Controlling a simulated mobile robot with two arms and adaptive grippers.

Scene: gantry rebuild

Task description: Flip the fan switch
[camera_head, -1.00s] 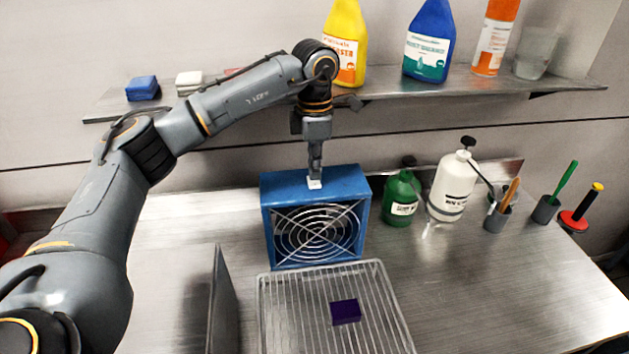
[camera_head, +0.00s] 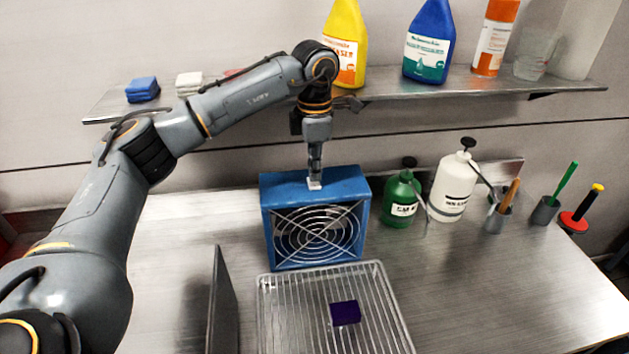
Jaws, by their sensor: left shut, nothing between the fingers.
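The blue box fan (camera_head: 268,222) stands upright on the metal table, its round wire grille facing me. A small white switch (camera_head: 314,185) sits on its top face. My left gripper (camera_head: 315,178) points straight down, shut and empty, with its fingertips at the switch. They look to be touching it, and they hide part of it. I cannot tell which way the switch is tipped. My right gripper is not in view.
A wire rack (camera_head: 290,318) with a dark purple block (camera_head: 345,313) lies in front of the fan. A thin upright panel (camera_head: 222,300) stands left of it. A green bottle (camera_head: 401,200) and a white sprayer (camera_head: 452,188) stand to the right. A shelf (camera_head: 400,84) with bottles runs behind.

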